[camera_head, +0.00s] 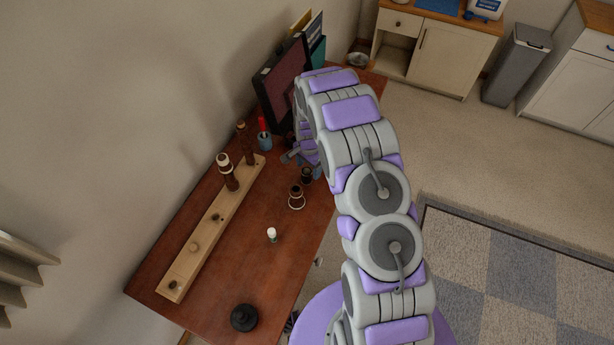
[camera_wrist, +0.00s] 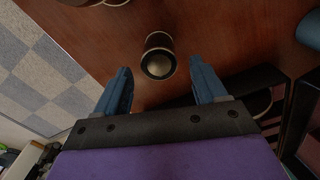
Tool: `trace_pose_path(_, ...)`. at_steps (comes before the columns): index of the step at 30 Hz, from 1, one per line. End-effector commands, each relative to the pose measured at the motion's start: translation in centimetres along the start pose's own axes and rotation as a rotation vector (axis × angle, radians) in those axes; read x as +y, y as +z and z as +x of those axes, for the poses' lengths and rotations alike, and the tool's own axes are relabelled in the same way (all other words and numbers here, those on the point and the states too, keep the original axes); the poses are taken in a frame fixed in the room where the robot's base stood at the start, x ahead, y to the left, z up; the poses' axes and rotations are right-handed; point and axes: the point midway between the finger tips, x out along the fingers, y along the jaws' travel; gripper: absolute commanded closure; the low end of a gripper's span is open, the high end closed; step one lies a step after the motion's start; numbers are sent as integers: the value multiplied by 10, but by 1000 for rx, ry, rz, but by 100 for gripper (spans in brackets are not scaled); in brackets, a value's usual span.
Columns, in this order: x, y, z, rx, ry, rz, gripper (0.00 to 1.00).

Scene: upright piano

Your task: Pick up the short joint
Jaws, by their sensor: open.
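A short dark cylinder (camera_head: 306,174) with a pale metal rim, which looks like the short joint, stands on the brown desk (camera_head: 255,262). In the wrist view the short joint (camera_wrist: 158,56) shows its round end, just beyond and between my fingertips. My gripper (camera_wrist: 160,72) is open, with one blue finger on each side and a gap to the cylinder. In the head view my gripper (camera_head: 303,159) is low over the desk beside the cylinder, partly hidden by my arm.
A wider brown piece with pale rings (camera_head: 296,197) stands close by. A long wooden stand (camera_head: 205,240) holds upright pieces. A small white-capped bottle (camera_head: 272,234) and a black round object (camera_head: 243,317) stand nearer. A dark screen (camera_head: 284,82) and blue cup (camera_head: 265,140) are behind.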

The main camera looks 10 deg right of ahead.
Motion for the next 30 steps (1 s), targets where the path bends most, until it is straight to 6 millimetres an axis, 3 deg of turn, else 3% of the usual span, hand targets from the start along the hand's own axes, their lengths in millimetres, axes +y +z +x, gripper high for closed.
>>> trace_pose_path(6,0,5,35,2,7,-1,29)
trace_pose_path(15,0,4,39,4,3,0,30)
trace_pose_path(30,0,4,39,3,4,-1,78)
